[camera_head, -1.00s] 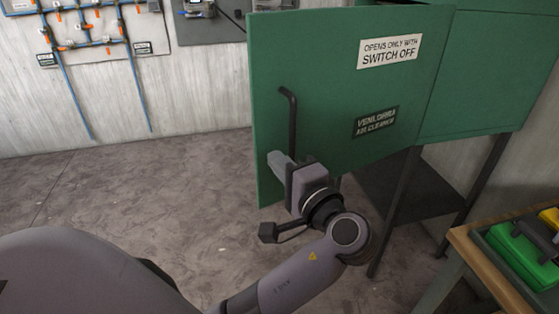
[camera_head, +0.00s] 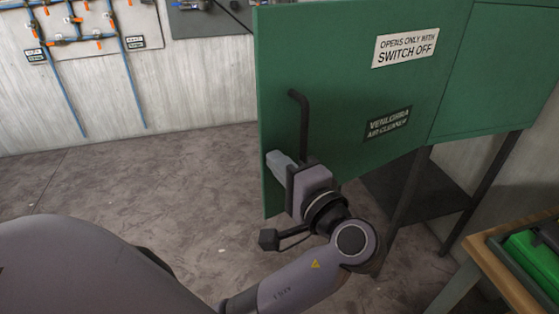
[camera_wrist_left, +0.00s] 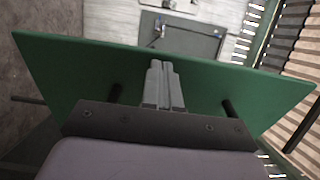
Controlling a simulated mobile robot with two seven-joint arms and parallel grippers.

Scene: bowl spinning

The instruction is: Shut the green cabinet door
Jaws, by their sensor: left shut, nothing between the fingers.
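The green cabinet door (camera_head: 330,60) fills the upper middle of the head view, with a white "Opens only with switch off" label and a dark label. My left gripper (camera_head: 276,160) is shut and empty, close against the door's face beside the handle's lower end. In the left wrist view the shut fingers (camera_wrist_left: 161,85) lie over the green door (camera_wrist_left: 80,75). My right gripper is not in view.
Dark legs (camera_head: 400,210) and a lower shelf (camera_head: 415,195) stand under the cabinet. A wooden-edged table (camera_head: 495,270) with a green case (camera_head: 535,255) is at lower right. Open grey floor (camera_head: 120,190) lies left. Pipe panels (camera_head: 100,25) hang on the wall.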

